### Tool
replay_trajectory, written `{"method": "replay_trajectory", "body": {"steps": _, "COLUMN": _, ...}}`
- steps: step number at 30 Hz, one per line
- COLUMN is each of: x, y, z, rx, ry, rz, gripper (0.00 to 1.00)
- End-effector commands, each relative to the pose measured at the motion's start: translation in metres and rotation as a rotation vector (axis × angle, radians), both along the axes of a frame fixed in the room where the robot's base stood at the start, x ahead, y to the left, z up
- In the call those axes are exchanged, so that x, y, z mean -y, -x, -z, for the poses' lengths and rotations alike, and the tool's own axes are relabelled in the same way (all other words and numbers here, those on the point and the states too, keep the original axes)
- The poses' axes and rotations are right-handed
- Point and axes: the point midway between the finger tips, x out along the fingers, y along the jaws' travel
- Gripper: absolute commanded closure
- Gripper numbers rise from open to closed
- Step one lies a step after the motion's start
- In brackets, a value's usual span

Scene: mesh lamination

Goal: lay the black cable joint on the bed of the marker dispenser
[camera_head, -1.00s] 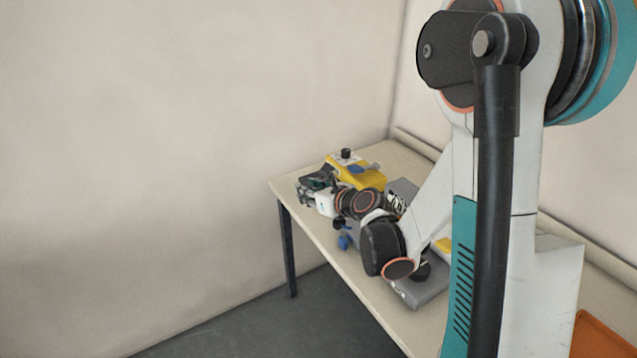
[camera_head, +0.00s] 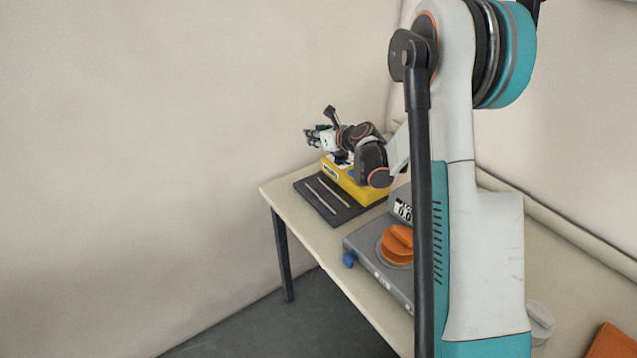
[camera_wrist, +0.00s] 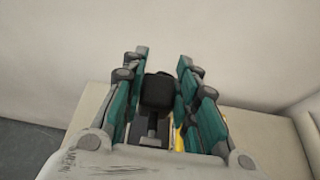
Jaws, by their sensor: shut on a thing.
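My gripper (camera_head: 314,138) is in the head view, raised above the back-left end of the table. In the wrist view, the fingers (camera_wrist: 158,92) are shut on a black, blocky piece with a narrower stem, which I take for the black cable joint (camera_wrist: 158,88). The fingers mostly cover its sides. In the head view I cannot clearly make it out in the fingers. A bit of yellow also shows in the wrist view (camera_wrist: 179,137).
A dark tray (camera_head: 345,215) with thin pale rods lies in front of the yellow device. A grey device (camera_head: 375,272) with a display and an orange round part (camera_head: 397,245) stands nearer. The wall (camera_head: 200,130) is behind. Bare table (camera_head: 300,230) shows along the left edge.

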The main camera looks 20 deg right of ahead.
Motion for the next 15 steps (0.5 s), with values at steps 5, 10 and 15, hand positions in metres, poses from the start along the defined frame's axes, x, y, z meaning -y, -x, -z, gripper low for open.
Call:
{"method": "replay_trajectory", "body": {"steps": 5, "x": 0.0, "y": 0.0, "z": 0.049, "rx": 0.0, "ry": 0.0, "rz": 0.0, "gripper": 0.98}}
{"method": "replay_trajectory", "body": {"steps": 10, "x": 0.0, "y": 0.0, "z": 0.088, "rx": 0.0, "ry": 0.0, "rz": 0.0, "gripper": 0.98}}
{"method": "replay_trajectory", "body": {"steps": 15, "x": 0.0, "y": 0.0, "z": 0.111, "rx": 0.0, "ry": 0.0, "rz": 0.0, "gripper": 0.98}}
